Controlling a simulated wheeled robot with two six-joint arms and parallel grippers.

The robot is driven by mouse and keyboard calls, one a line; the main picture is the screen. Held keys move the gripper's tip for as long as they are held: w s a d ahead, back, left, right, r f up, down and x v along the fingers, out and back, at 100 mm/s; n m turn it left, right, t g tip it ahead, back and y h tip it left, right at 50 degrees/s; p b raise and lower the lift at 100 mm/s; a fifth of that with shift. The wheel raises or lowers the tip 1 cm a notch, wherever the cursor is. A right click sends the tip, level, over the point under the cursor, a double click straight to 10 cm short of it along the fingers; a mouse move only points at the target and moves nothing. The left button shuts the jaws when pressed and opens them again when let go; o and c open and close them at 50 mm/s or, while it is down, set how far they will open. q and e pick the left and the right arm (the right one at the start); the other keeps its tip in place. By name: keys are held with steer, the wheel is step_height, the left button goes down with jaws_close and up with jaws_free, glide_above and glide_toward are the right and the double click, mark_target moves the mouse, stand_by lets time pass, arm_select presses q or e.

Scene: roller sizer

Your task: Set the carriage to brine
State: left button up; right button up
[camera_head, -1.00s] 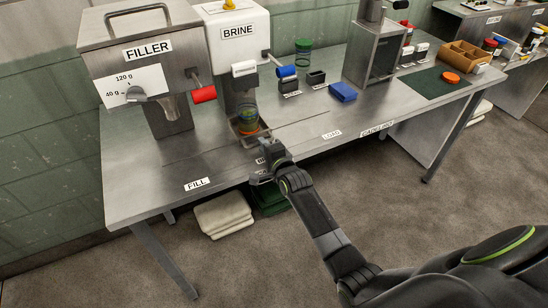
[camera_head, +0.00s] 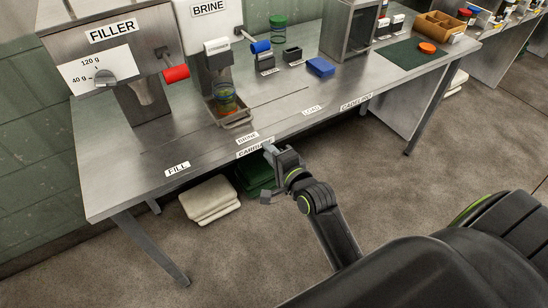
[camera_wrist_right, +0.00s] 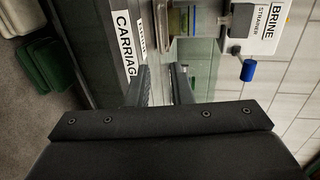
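The carriage, a small metal tray (camera_head: 238,121), sits on the table under the BRINE machine (camera_head: 213,45), behind the BRINE label (camera_head: 247,138) on the table's front strip. A glass jar with a yellowish-green and orange look (camera_head: 225,98) stands in it below the spout. The jar also shows at the top of the right wrist view (camera_wrist_right: 182,20). My right gripper (camera_head: 268,172) is in front of the table edge by the CARRIAGE label (camera_head: 255,148), apart from the tray. Its two fingers (camera_wrist_right: 160,85) are spread and empty. My left gripper is not in view.
The FILLER machine (camera_head: 113,55) with a red handle stands at the left, above the FILL label (camera_head: 177,168). A blue block (camera_head: 320,67) and a green-lidded jar (camera_head: 278,35) are to the right.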

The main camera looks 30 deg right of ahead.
steer(key=shift+v, duration=0.9)
steer(key=s+d+f+n+g+h, duration=0.1)
steer(key=s+f+n+g, duration=0.25)
steer(key=f, duration=0.75)
steer(key=s+d+f+n+g, duration=0.2)
steer(key=s+f, duration=0.3)
steer(key=f, duration=0.6)
steer(key=s+d+f+n+g+h, duration=0.1)
steer(key=s+f+n+g, duration=0.2)
steer(key=f, duration=0.8)
steer(key=s+d+f+n+g, duration=0.1)
steer(key=s+f, duration=0.4)
steer(key=s, duration=0.5)
steer(key=s+d+f+n+g, duration=0.1)
steer(key=s+f+n+g, duration=0.2)
steer(key=s, duration=0.7)
steer(key=s+d+f+n+g, duration=0.1)
steer(key=s+f+n+g, duration=0.1)
steer(key=s+f+n, duration=0.2)
steer(key=s+f, duration=0.3)
steer(key=s, duration=0.3)
steer(key=shift+s+f, duration=0.15)
steer(key=shift+f, duration=0.25)
